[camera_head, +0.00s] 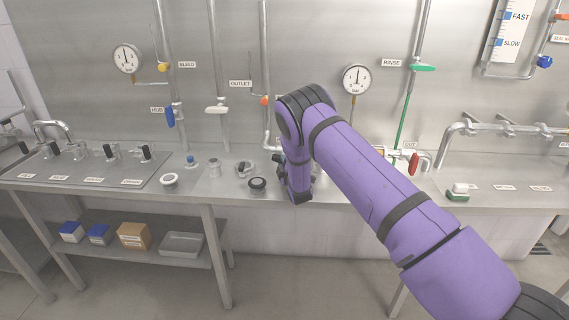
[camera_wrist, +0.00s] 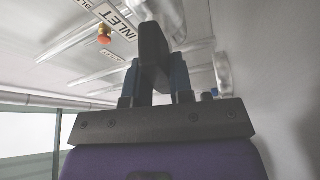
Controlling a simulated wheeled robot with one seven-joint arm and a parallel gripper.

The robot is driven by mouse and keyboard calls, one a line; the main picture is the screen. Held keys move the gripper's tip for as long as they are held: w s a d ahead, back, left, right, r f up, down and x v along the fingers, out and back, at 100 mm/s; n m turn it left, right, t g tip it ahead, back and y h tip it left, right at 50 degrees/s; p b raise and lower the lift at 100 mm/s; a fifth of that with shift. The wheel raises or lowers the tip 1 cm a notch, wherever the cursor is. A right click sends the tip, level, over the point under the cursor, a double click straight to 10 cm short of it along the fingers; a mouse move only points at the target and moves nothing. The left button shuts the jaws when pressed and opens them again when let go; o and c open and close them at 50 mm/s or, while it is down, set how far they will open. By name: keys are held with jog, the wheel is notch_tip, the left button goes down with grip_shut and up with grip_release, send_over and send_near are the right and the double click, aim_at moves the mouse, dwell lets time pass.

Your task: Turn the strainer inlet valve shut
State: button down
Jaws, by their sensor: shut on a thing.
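In the wrist view my gripper (camera_wrist: 157,75) has its two fingers closed on a dark upright handle (camera_wrist: 153,42). The handle stands between the fingers and rises above their tips. A label reading INLET (camera_wrist: 115,28) is just left of it, so I take it for the strainer inlet valve handle. Its valve body is mostly hidden behind the gripper. In the head view my purple arm reaches to the back of the counter and hides the handle and most of the gripper.
An orange knob (camera_wrist: 105,36) is beside the INLET label in the wrist view. In the head view, a blue handle (camera_head: 170,117), a white OUTLET handle (camera_head: 216,109) and a gauge (camera_head: 356,79) are on the back wall. Small fittings, including a black-topped one (camera_head: 257,184), stand on the counter left of my arm.

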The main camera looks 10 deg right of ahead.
jog(key=c, duration=1)
grip_release()
jog(key=shift+r, duration=0.1)
jog(key=shift+r, duration=0.35)
notch_tip(320, 180, up, 3)
jog(key=shift+w+f, duration=0.15)
jog(key=shift+f, duration=0.05)
jog(key=o, duration=0.5)
jog(key=s, duration=0.3)
jog(key=shift+s+r, duration=0.15)
jog(key=shift+s, duration=0.1)
jog(key=shift+s+r, duration=0.25)
jog(key=shift+s, duration=0.8)
jog(key=c, duration=0.5)
jog(key=s, duration=1)
jog(key=shift+s+r, duration=0.35)
